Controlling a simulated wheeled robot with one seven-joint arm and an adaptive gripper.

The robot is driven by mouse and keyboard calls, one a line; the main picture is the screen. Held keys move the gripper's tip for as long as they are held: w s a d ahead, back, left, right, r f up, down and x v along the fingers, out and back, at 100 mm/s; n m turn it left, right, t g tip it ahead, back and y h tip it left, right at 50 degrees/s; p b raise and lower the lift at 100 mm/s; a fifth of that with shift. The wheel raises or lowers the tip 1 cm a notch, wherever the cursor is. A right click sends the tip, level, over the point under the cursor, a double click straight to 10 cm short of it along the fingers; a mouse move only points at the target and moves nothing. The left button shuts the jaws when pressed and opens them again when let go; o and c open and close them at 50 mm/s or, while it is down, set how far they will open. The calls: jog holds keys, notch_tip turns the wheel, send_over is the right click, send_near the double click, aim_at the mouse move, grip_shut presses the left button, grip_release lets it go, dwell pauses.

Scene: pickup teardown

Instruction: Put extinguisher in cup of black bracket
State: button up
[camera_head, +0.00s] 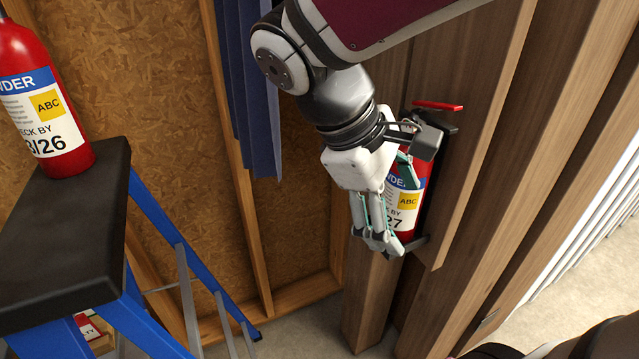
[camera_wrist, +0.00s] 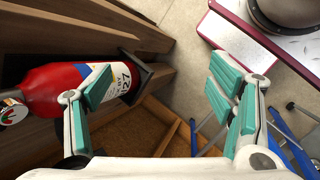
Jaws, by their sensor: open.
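A red extinguisher (camera_head: 409,202) with a label ending in 27 stands upright on the wooden post, its bottom at the black bracket (camera_head: 421,243). How deep it sits in the cup is hidden. A second red extinguisher (camera_head: 40,105), label ending in 26, stands on the black top of the stepladder at left. My gripper (camera_head: 376,240) is open and empty, fingers down, in front of the post extinguisher. In the wrist view, that extinguisher (camera_wrist: 45,88) and the bracket (camera_wrist: 143,76) are at left.
The blue stepladder (camera_head: 150,205) with its black top (camera_head: 70,235) fills the left side. Dark blue hanging panels (camera_head: 250,90) are behind my arm. Wooden posts (camera_head: 490,150) stand close on the right. Bare floor shows at lower right.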

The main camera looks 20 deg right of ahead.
jog(key=s+a+m+t+y, duration=0.3)
jog(key=a+m+t+y, duration=0.2)
jog(key=m, duration=0.1)
jog(key=shift+s+a+t+y, duration=0.15)
jog(key=shift+s+t+y, duration=0.05)
jog(key=shift+t+y, duration=0.2)
jog(key=shift+r, duration=0.1)
